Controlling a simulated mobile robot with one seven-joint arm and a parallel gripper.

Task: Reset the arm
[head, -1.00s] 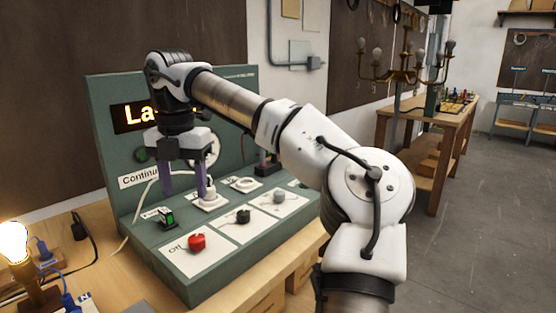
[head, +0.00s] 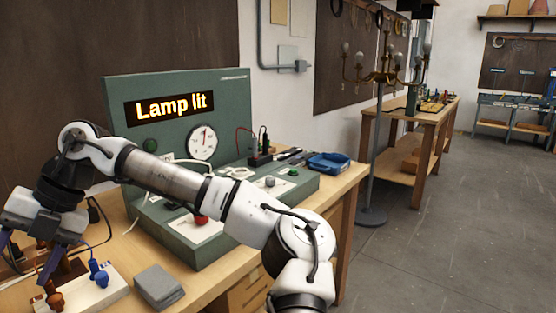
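My gripper (head: 28,258) hangs at the lower left with its two dark fingers spread apart. I see nothing between them. It is left of the green test panel (head: 225,88), in front of the bench's left part. My arm crosses in front of the panel and hides part of its sloped face. The panel's display (head: 170,106) reads "Lamp lit". A round gauge (head: 203,143) sits below it. A red knob (head: 201,219) shows just under my arm.
A white block with blue and brown plugs (head: 90,288) and a grey block (head: 159,287) lie on the bench near my gripper. A blue tray (head: 328,163) stands at the bench's right. A chandelier stand (head: 371,217) is behind. The floor at right is clear.

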